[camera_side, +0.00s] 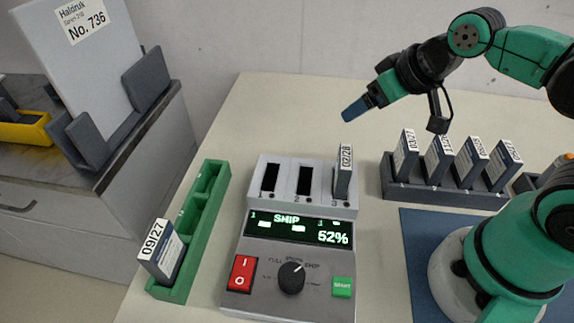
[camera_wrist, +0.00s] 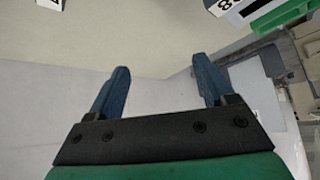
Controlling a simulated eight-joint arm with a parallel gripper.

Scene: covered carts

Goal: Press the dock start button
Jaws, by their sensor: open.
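The dock (camera_side: 275,228) is a grey box on the table, with a lit display (camera_side: 299,229) reading "SHIP" and "52%". Its green start button (camera_side: 342,287) is at the front right, beside a black knob (camera_side: 292,277) and a red rocker switch (camera_side: 242,273). Of its three slots, the right one holds a battery-like block (camera_side: 343,172) labelled 02/28; the other two look empty. My gripper (camera_side: 352,113) is raised above and behind the dock, away from the button. In the wrist view my gripper (camera_wrist: 160,88) has its blue fingers apart with nothing between them.
A green rack (camera_side: 205,207) left of the dock holds a block (camera_side: 162,252) labelled 09/27. A dark rack (camera_side: 450,197) at right holds several labelled blocks. A grey cart (camera_side: 150,140) with a large "No. 736" sign (camera_side: 85,65) stands at far left. The table behind the dock is clear.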

